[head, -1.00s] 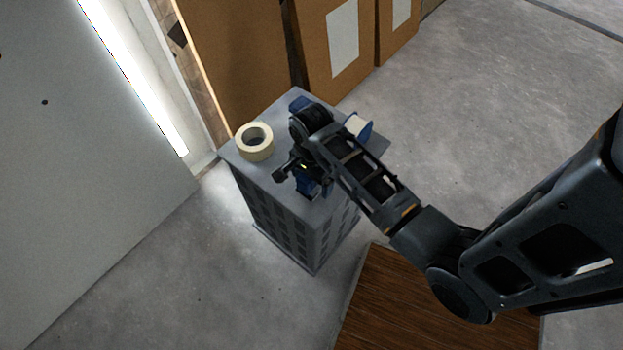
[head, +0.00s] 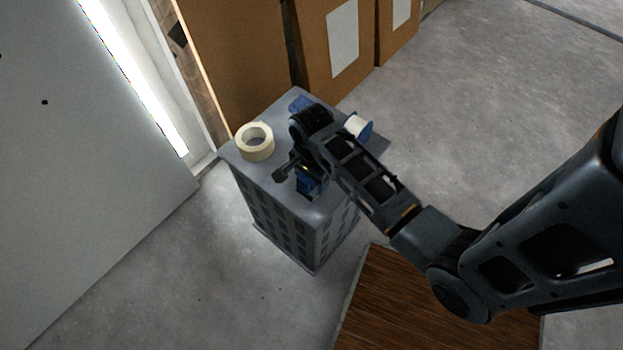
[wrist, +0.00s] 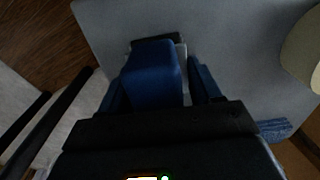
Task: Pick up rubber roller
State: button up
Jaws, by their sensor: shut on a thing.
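My gripper (head: 297,172) is low over the top of the grey crate-like stand (head: 238,158), seen in the head view. In the wrist view my gripper (wrist: 158,82) has one finger on each side of a blue block-like piece (wrist: 152,70), which I take to be the rubber roller, and is shut on it. A dark and pale part shows at its far end. In the head view the blue piece (head: 308,184) shows just below the gripper; my arm hides much of it. I cannot tell whether it still touches the stand.
A cream tape roll (head: 255,142) lies left of my gripper on the stand. A blue and white spool (head: 358,127) and another blue object (head: 300,103) are behind my arm. Cardboard boxes (head: 335,75) stand behind. A brown wooden panel (head: 400,305) lies in front; open concrete floor is at right.

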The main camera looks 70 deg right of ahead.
notch_tip(320, 180, up, 10)
jog(key=shift+r, duration=0.1)
dwell(0.5)
jog(key=o, duration=0.6)
jog(key=shift+c, duration=1.4)
jog(key=shift+s, duration=0.1)
